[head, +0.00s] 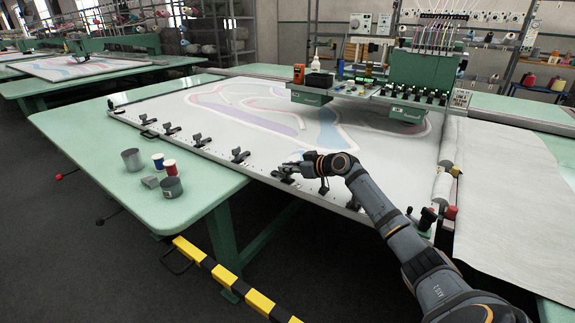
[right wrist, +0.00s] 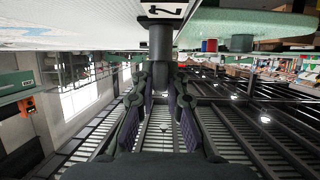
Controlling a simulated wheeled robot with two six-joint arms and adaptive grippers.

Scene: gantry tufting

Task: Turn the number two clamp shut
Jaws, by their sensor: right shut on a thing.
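The number two clamp (head: 284,177) is a small black clamp on the near edge of the white tufting frame (head: 225,161). In the right wrist view a tag reading 2 (right wrist: 164,10) sits beside its dark round post or handle (right wrist: 160,42). My right gripper (head: 294,169) is at this clamp, and its fingers (right wrist: 160,78) close around the lower end of the dark handle. The exact contact is partly hidden by the fingers. Whether the clamp is turned shut cannot be told. My left gripper is out of view.
More black clamps (head: 240,155) line the frame's near edge. Spools and grey cans (head: 172,187) stand on the green table (head: 110,170) at left. The tufting head (head: 420,75) is above the fabric at the back. A yellow-black barrier (head: 228,277) lies low in front.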

